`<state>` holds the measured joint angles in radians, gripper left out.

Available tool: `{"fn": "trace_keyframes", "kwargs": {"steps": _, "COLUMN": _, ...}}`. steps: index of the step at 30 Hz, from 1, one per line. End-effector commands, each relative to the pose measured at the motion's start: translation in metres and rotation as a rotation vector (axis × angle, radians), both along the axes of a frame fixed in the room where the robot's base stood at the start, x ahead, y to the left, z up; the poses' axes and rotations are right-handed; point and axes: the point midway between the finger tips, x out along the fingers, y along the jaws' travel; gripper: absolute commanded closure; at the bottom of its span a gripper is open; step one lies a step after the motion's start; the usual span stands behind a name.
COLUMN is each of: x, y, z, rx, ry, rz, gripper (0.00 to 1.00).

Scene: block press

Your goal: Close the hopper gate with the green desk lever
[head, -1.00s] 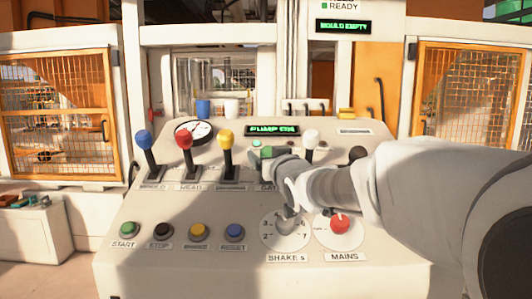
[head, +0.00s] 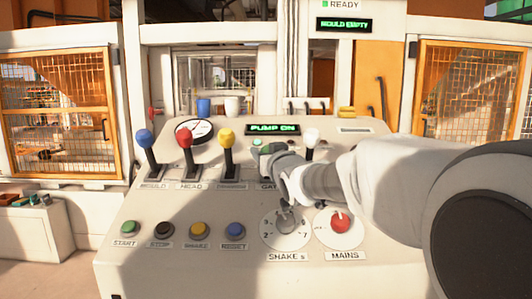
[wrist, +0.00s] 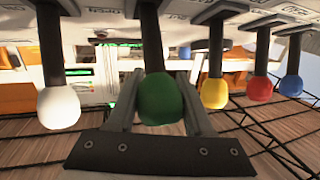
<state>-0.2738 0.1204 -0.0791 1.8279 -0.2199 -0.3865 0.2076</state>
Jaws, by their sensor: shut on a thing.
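The green lever knob (wrist: 160,98) sits between the two fingers of my gripper (wrist: 158,95) in the wrist view, its dark stem running up behind it. My gripper is shut on this knob. In the head view my gripper (head: 268,150) is at the lever row above the partly covered "GAT" label (head: 267,187); only a little green shows there and my arm hides most of the lever. The hopper gate itself cannot be made out.
Blue (head: 144,138), red (head: 184,137) and yellow (head: 226,137) levers stand left of my gripper, and a white lever (head: 311,137) stands close on its right. Buttons and the SHAKE dial (head: 286,228) are on the panel's front. The display (head: 272,129) reads PUMP ON.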

Motion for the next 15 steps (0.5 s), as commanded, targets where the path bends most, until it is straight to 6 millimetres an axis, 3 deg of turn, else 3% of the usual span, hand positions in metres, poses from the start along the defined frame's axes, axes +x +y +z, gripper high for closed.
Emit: {"fn": "trace_keyframes", "kwargs": {"steps": 15, "x": 0.0022, "y": 0.0002, "z": 0.0054, "rx": 0.001, "ry": 0.02, "rz": 0.001, "gripper": 1.0}}
